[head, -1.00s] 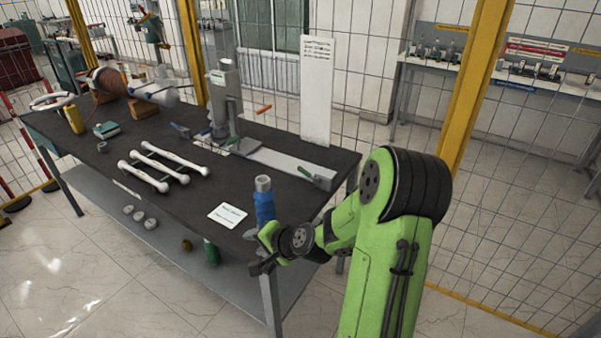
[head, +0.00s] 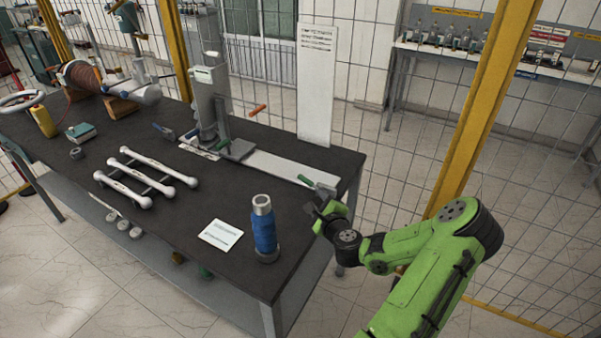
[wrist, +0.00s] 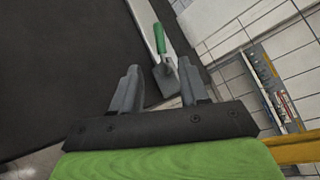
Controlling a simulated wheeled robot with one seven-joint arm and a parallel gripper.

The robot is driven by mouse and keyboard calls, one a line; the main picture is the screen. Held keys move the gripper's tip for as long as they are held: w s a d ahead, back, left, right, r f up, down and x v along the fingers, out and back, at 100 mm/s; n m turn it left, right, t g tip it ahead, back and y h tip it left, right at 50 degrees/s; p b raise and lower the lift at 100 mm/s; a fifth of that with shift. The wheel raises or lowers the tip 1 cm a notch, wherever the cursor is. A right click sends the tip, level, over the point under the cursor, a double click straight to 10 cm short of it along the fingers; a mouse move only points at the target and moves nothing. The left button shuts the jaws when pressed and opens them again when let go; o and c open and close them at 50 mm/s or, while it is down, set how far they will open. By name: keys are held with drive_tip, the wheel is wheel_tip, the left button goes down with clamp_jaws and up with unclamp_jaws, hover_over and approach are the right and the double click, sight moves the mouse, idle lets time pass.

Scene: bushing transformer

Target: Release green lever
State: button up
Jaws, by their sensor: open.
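The green lever (head: 306,181) sits at the right end of a long pale plate (head: 280,169) on the dark table, near the table's right edge. In the wrist view the green lever (wrist: 159,38) points away from me, with a grey metal clamp part (wrist: 166,75) at its near end. My gripper (head: 328,207) is at the table's right edge, close to the lever. In the wrist view my gripper (wrist: 160,85) is open and empty. Its two grey fingers lie on either side of the clamp part's line, apart from the lever.
A blue bushing (head: 264,230) stands upright near the front corner, beside a white card (head: 221,234). White rods (head: 146,176) lie left. A yellow post (head: 475,110) and mesh fence rise at right.

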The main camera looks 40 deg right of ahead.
sight(305, 181)
drive_tip(key=p+x, duration=0.1)
drive_tip(key=x, duration=1.3)
drive_tip(key=shift+w+d, duration=0.1)
drive_tip(key=shift+w, duration=0.3)
drive_tip(key=shift+c, duration=0.3)
clamp_jaws()
